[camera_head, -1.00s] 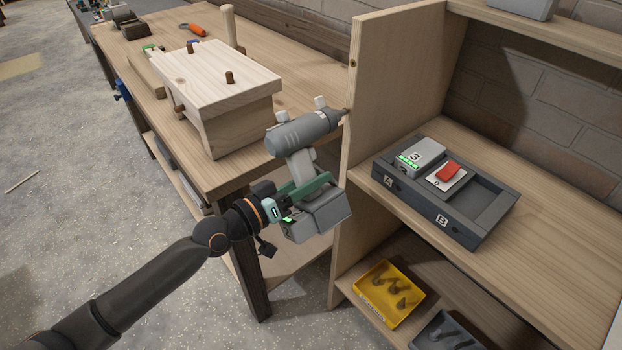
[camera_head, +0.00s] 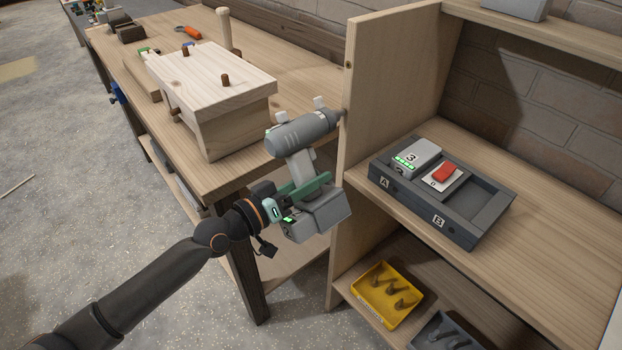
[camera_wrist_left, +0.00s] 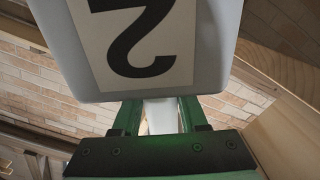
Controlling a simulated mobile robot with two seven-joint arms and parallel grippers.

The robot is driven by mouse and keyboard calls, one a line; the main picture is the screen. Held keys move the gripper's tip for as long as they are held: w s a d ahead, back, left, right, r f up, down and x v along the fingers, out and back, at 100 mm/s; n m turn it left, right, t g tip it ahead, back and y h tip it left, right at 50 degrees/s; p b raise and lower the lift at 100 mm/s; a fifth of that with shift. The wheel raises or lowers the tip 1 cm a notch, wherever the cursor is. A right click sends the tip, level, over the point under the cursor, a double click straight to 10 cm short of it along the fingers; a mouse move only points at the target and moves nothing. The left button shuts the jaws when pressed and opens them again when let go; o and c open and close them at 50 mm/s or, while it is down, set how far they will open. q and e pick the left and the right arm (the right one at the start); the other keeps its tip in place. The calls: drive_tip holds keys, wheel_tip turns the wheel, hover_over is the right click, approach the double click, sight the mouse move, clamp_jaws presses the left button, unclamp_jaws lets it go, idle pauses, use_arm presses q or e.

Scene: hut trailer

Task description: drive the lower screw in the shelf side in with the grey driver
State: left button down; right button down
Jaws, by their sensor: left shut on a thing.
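The grey driver (camera_head: 303,133) is held by its grip in my left gripper (camera_head: 306,189), whose green fingers are shut on it. The driver points right and its nose meets or nearly meets the front edge of the shelf side (camera_head: 392,85); contact cannot be told. The lower screw cannot be made out at the driver's tip. A small dark spot, perhaps a screw (camera_head: 348,65), shows higher on that edge. In the left wrist view the driver's pale base with a "2" label (camera_wrist_left: 140,45) fills the top, above the green fingers (camera_wrist_left: 160,118). My right gripper is not in view.
A workbench (camera_head: 185,140) with a wooden block assembly (camera_head: 215,80) stands left of the driver. On the shelf board sits a dark tray (camera_head: 470,232) marked A and B, holding a battery marked 3 (camera_head: 415,155). A yellow tray (camera_head: 385,312) lies below.

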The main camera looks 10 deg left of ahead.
sight(298, 186)
use_arm(q)
drive_tip(key=shift+a+r, duration=0.1)
drive_tip(key=shift+r, duration=0.1)
